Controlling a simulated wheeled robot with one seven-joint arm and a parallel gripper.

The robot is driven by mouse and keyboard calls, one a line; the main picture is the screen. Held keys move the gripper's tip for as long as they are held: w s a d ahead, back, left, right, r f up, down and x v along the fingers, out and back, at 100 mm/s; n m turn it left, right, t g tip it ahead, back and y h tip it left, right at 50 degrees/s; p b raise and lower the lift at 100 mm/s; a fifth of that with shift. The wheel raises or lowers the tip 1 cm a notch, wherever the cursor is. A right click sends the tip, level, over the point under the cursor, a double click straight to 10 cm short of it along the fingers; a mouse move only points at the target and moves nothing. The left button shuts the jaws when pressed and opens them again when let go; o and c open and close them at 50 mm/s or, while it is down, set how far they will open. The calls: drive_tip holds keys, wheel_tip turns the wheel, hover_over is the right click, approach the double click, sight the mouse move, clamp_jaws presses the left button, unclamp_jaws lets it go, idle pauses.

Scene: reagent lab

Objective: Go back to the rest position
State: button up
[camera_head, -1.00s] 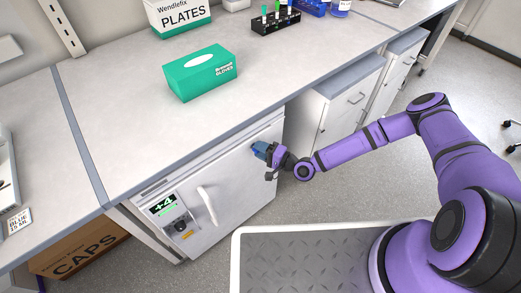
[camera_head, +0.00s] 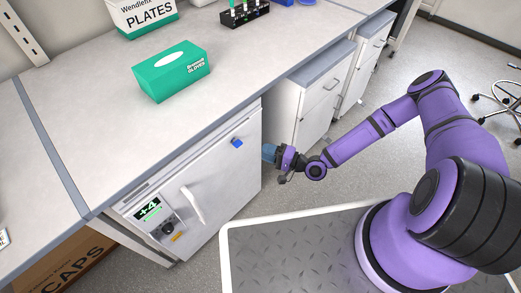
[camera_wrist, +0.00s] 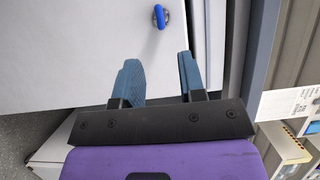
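My gripper (camera_head: 270,153) is at the end of my purple arm, in front of and to the right of the small fridge under the bench. In the wrist view my gripper (camera_wrist: 161,75) shows two blue fingers spread apart with nothing between them. A blue round knob or hook (camera_head: 237,143) sits on the upper right of the white fridge door (camera_head: 215,180). In the wrist view the blue piece (camera_wrist: 160,16) lies beyond the fingertips, apart from them. The fridge door looks shut.
The bench top (camera_head: 90,120) carries a green glove box (camera_head: 171,72), a plates box (camera_head: 143,14) and a black tube rack (camera_head: 244,13). White cabinets (camera_head: 301,105) stand right of the fridge. A cardboard caps box (camera_head: 70,262) lies under the bench. Open floor is at the right.

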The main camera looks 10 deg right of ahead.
drive_tip(key=shift+d, duration=0.1)
idle(0.5)
drive_tip(key=w+d+r+n+g+h, duration=0.2)
drive_tip(key=w+d+r+n+h, duration=0.15)
drive_tip(key=d, duration=0.25)
drive_tip(key=w+d+r+n+g+h, duration=0.3)
drive_tip(key=w+d+r+h, duration=0.15)
drive_tip(key=d, duration=0.25)
drive_tip(key=d+r+n+h, duration=0.1)
drive_tip(key=d+r+h, duration=0.25)
drive_tip(key=r, duration=0.75)
drive_tip(key=d+r+h, duration=0.3)
drive_tip(key=d+r, duration=0.2)
drive_tip(key=r, duration=0.6)
drive_tip(key=s+d+r+t+h, duration=0.1)
drive_tip(key=s+r+h, duration=0.1)
drive_tip(key=s+r, duration=0.5)
drive_tip(key=s+r+h, duration=0.1)
drive_tip(key=s+r, duration=0.2)
drive_tip(key=r, duration=0.8)
drive_tip(key=s+a+r+y, duration=0.1)
drive_tip(key=s+r, duration=0.4)
drive_tip(key=s, duration=0.5)
drive_tip(key=s+a+r+m+y, duration=0.1)
drive_tip(key=s+r, duration=0.4)
drive_tip(key=s, duration=0.5)
drive_tip(key=shift+a, duration=0.7)
